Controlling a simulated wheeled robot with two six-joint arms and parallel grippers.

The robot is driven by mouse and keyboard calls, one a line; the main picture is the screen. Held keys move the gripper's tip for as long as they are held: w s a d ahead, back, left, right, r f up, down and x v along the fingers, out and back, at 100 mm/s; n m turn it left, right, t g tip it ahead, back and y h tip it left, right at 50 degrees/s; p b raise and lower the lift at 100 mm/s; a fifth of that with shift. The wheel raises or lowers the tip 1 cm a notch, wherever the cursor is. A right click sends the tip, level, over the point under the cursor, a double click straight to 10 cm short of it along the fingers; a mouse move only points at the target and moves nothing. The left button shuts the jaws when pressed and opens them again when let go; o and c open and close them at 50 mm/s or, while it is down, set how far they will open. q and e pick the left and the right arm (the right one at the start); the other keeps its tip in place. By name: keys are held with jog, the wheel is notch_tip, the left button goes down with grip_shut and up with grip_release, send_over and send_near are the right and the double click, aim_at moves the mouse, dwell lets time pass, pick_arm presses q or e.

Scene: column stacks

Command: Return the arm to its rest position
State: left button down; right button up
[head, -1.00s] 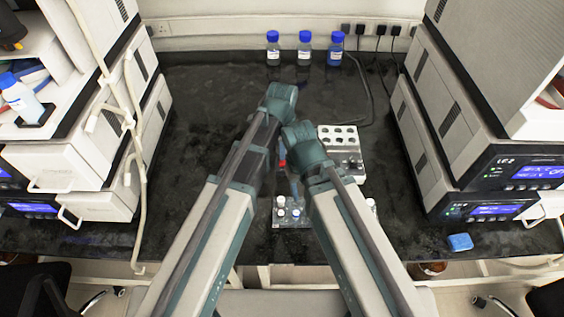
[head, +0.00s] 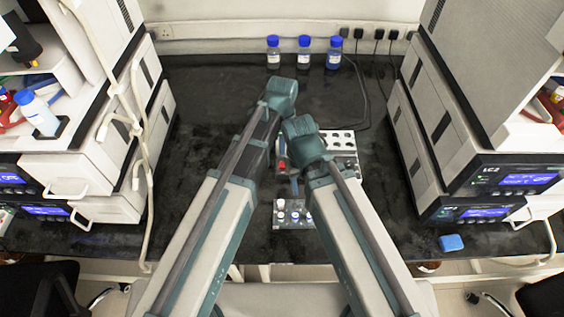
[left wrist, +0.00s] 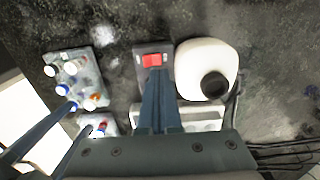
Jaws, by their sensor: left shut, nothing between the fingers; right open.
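My left gripper (left wrist: 153,78) is shut and empty in the left wrist view. Its fingertips appear over or just in front of a small grey device with a red top part (left wrist: 152,60); I cannot tell whether they touch. In the head view its fingers are hidden behind my arms. My right gripper (head: 295,187) is open beside a small rack of capped vials (head: 278,222). Its fingers also show at the lower left of the left wrist view (left wrist: 80,118), close to vials. Both arms reach forward over the black bench, wrists close together.
A white block with dark wells (head: 348,137) sits right of my right wrist. Three blue-capped bottles (head: 304,52) stand at the back. Stacked instruments (head: 130,150) flank both sides. A blue block (head: 451,243) lies at front right. The bench left of my arms (head: 195,160) is clear.

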dwell(0.4)
pick_arm(q)
jog(key=s+a+n, duration=0.4)
jog(key=a+n, duration=0.5)
jog(key=s+a+n, duration=0.4)
jog(key=a+n, duration=0.4)
jog(key=n, duration=0.1)
jog(key=s+d+m+y, duration=0.1)
jog(key=s+d+m, duration=0.2)
jog(key=s+d, duration=0.3)
jog(key=d, duration=0.5)
jog(key=shift+m, duration=0.4)
